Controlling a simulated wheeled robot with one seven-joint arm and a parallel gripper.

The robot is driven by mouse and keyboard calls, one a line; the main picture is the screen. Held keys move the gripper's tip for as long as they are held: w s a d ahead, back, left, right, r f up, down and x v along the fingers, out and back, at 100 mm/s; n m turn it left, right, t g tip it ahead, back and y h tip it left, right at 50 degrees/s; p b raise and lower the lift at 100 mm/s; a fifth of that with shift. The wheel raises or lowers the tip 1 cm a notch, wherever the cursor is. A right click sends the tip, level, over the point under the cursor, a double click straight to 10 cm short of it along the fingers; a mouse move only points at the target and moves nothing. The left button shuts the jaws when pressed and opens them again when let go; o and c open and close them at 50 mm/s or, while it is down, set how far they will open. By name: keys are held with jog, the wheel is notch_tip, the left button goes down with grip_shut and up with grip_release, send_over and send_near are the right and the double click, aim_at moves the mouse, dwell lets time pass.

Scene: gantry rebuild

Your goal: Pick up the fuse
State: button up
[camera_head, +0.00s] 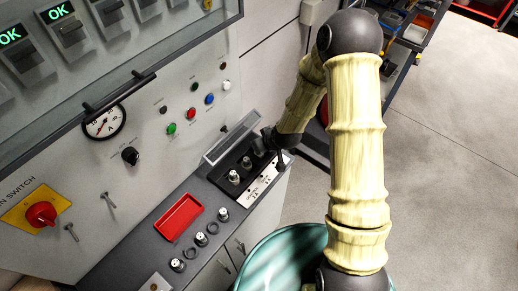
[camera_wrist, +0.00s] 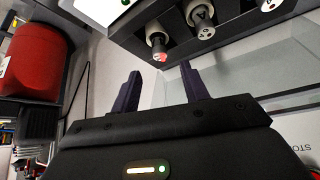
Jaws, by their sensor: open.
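Several cylindrical fuses stand in a dark rack (camera_head: 226,190) on the cabinet ledge. The nearest in the wrist view is a pale fuse with a red mark on its end (camera_wrist: 157,42). A second fuse (camera_wrist: 202,22) is beside it, and a third is cut off at the top edge. In the head view, two fuses (camera_head: 234,177) (camera_head: 247,162) show clearly. My gripper (camera_wrist: 160,68) is open and empty, its two dark fingers apart just short of the red-marked fuse. In the head view my gripper (camera_head: 271,140) is at the rack's far end, partly hiding it.
A clear cover (camera_head: 228,143) stands upright behind the rack. An empty red tray (camera_head: 180,217) and several round caps (camera_head: 177,265) are on the ledge. The panel has buttons and a red rotary switch (camera_head: 41,214). A red cylinder (camera_wrist: 32,60) is at left in the wrist view.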

jog(key=shift+f, duration=0.15)
jog(key=shift+p+x, duration=1.5)
jog(key=shift+x, duration=1.1)
jog(key=shift+s, duration=0.15)
grip_shut()
